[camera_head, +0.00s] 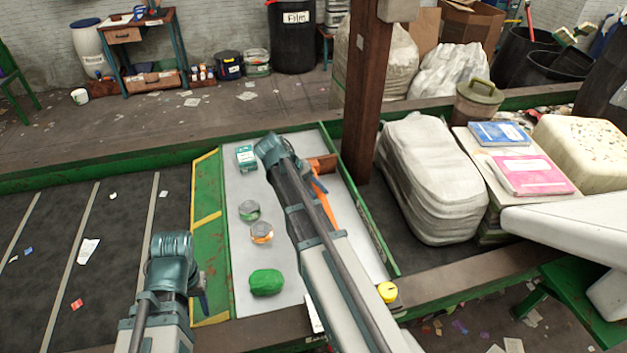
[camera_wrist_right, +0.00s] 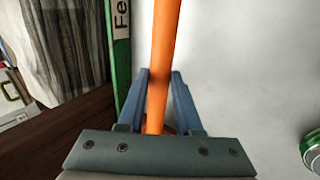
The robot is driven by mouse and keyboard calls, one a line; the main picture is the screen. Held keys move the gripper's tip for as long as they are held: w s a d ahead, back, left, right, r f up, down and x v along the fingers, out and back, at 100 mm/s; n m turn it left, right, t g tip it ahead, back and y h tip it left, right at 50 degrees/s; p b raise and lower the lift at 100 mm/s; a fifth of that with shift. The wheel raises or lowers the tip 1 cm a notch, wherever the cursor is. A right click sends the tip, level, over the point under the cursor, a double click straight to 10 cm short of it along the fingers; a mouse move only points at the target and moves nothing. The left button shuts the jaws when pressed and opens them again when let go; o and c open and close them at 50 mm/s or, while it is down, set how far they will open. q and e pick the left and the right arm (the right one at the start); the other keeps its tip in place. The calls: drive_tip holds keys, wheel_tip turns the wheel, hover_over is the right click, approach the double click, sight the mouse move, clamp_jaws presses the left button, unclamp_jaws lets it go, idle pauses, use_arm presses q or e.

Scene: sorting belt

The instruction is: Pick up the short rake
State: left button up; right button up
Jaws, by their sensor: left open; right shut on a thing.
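The short rake has an orange handle (camera_head: 328,198) and lies along the right side of the white sorting surface (camera_head: 236,290), partly hidden by my right arm. In the right wrist view the handle (camera_wrist_right: 166,40) runs between the two blue fingers of my right gripper (camera_wrist_right: 160,95), which is shut on it. The right gripper (camera_head: 318,184) is mostly hidden behind its arm in the head view. A brown-orange piece (camera_head: 323,163) shows at the handle's far end. My left gripper (camera_head: 203,292) is open and apart from the rake, over the surface's left edge.
A teal box (camera_head: 246,158), two cans (camera_head: 249,210) (camera_head: 262,233) and a green lump (camera_head: 266,283) lie left of my right arm. A rusty post (camera_head: 361,100) stands at the far right corner. A wrapped bale (camera_head: 425,180) stands to the right. The dark belt (camera_head: 120,240) is at the left.

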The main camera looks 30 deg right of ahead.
clamp_jaws()
use_arm(q)
drive_tip(key=shift+r, duration=0.1)
use_arm(e)
drive_tip(key=shift+r, duration=0.15)
